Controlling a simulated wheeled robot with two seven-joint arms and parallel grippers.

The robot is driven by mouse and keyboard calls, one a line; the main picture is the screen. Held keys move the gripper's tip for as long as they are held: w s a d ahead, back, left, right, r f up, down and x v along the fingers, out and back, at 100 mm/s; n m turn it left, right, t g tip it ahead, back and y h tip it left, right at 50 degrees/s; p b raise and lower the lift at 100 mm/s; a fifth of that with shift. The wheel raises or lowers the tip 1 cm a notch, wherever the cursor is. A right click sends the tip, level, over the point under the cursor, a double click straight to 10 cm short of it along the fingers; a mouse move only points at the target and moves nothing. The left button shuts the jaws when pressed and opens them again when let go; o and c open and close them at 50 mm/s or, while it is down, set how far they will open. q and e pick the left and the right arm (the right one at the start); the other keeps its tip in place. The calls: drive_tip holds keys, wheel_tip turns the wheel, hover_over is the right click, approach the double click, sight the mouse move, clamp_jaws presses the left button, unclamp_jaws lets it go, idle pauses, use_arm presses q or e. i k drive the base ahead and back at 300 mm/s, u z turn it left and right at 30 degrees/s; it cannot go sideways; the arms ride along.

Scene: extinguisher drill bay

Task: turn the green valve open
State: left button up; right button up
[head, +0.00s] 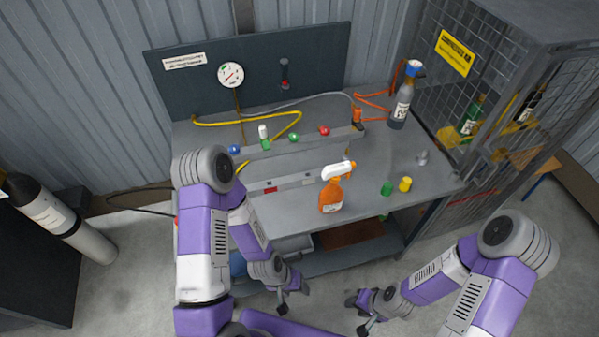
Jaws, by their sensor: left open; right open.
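A small green valve knob (293,137) sits on the grey rail (270,148) along the back of the workbench, between a blue knob (234,149) and a red knob (324,131). Whether it is open or closed is too small to tell. My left gripper (291,297) is open and empty, low in front of the bench, well below and apart from the green knob. My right gripper (357,316) is open and empty, also low in front of the bench and further from the knob.
An orange spray bottle (331,194) stands near the bench front, with green (386,188) and yellow (405,184) caps to its right. Yellow hose (245,123) runs behind the rail. A mesh cage (455,90) borders the right.

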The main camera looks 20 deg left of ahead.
sight(293, 137)
drive_tip(key=z, duration=0.75)
drive_tip(key=i, duration=0.1)
drive_tip(key=u, duration=1.45)
